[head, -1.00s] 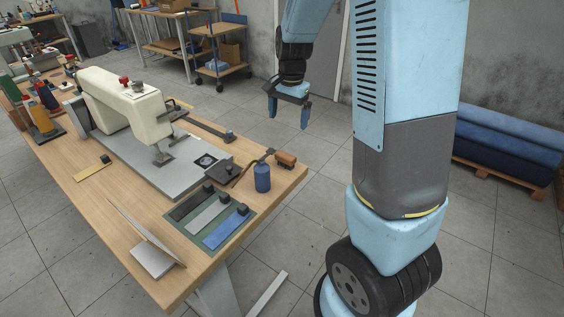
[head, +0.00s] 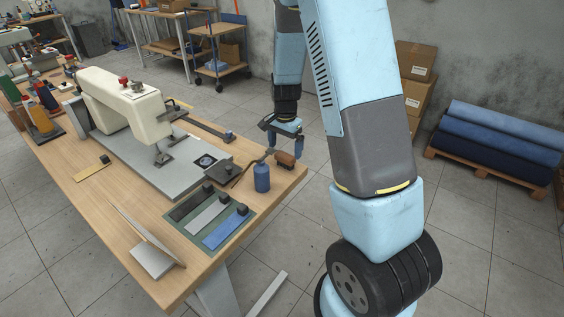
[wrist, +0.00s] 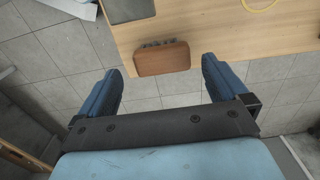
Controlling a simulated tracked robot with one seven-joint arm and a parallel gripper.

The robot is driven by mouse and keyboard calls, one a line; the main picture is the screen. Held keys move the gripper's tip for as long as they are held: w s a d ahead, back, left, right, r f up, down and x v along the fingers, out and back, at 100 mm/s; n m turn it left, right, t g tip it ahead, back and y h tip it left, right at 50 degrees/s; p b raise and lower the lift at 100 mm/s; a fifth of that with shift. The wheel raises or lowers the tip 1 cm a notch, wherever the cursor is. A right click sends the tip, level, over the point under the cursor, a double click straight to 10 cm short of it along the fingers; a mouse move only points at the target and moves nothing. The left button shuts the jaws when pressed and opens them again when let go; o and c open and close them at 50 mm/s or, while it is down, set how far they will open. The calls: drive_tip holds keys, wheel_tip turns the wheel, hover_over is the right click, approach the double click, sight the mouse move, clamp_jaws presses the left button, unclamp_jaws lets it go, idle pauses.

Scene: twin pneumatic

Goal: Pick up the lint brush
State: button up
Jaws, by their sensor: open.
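The lint brush appears to be the brown block (head: 285,160) at the right corner of the workbench in the head view. In the wrist view the brown block (wrist: 162,60) shows dark tufts along its far side and juts over the table edge. My gripper (head: 285,141) is open and empty, pointing down just above and behind the brush. In the wrist view the brush appears between the two blue fingers, nearer the left one, with gaps on both sides. No contact shows.
A sewing machine (head: 125,105) stands further left on the workbench (head: 110,200). A green mat (head: 206,232) holds several strips. Beyond the corner is open floor.

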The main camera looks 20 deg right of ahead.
sight(285, 155)
drive_tip(key=shift+w+d+f, duration=0.1)
drive_tip(key=shift+f, duration=1.25)
drive_tip(key=shift+w+f, duration=0.1)
drive_tip(key=shift+f, duration=1.25)
drive_tip(key=shift+c, duration=0.2)
drive_tip(key=c, duration=0.9)
drive_tip(key=shift+r, duration=0.15)
wheel_tip(285, 155, up, 10)
drive_tip(key=shift+f, duration=0.1)
